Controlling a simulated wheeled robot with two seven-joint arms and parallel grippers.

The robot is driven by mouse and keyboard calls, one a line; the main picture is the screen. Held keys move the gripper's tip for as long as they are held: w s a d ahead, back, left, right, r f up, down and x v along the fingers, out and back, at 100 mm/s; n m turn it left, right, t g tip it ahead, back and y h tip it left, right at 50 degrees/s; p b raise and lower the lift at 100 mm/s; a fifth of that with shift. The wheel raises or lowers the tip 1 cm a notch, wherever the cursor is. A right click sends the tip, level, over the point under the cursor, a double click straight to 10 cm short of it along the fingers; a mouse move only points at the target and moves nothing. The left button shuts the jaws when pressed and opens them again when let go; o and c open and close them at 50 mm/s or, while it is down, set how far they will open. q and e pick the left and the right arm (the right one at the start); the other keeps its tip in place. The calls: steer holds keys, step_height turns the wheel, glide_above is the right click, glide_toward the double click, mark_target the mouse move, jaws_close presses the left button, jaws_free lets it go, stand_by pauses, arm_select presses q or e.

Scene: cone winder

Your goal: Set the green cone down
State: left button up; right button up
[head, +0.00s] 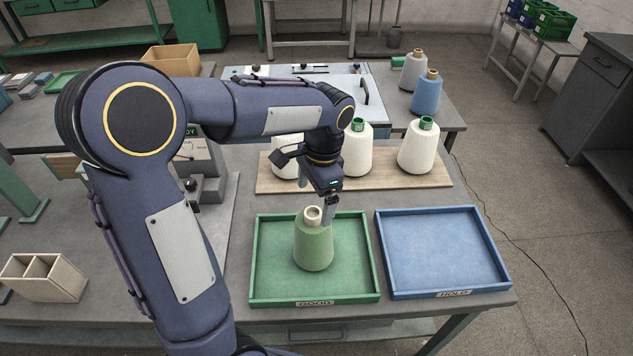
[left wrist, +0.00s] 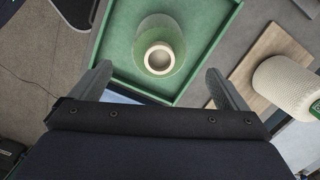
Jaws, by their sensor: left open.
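The green cone (head: 314,247) stands upright in the green tray (head: 257,271) labelled GOOD, its pale tube end up. In the left wrist view the cone (left wrist: 178,30) shows from above, with its round tube opening facing the camera. My left gripper (head: 327,208) is at the cone's top, just right of the tube end in the head view. In the left wrist view its two fingers (left wrist: 158,70) are spread wide, one on each side of the tube end, with visible gaps and nothing held. My right gripper is not in view.
A blue tray (head: 382,255) labelled HOLD is empty to the right. Several white cones stand on a wooden board (head: 437,178) behind the trays. A grey cone (head: 413,72) and a blue cone (head: 427,95) stand farther back. A divided wooden box (head: 45,279) is at left.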

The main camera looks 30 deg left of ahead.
arm_select(q)
steer(key=r, duration=0.3)
steer(key=shift+w+d+r, duration=0.15)
steer(key=shift+w+r, duration=0.05)
steer(key=shift+r, duration=0.15)
steer(key=shift+s+r, duration=0.15)
steer(key=shift+r, duration=0.15)
steer(key=s+d+n+t+h, duration=0.1)
steer(key=s+n+t+h, duration=0.1)
steer(key=s, duration=0.6)
steer(key=s+d+f+n+t+h, duration=0.1)
steer(key=s+d+n+t+h, duration=0.1)
steer(key=s+n+t, duration=0.2)
steer(key=s+n, duration=0.3)
steer(key=s, duration=0.2)
steer(key=shift+s+d+t+h, duration=0.2)
steer(key=shift+s+t+h, duration=0.1)
steer(key=shift+t, duration=0.1)
steer(key=shift+c, duration=0.3)
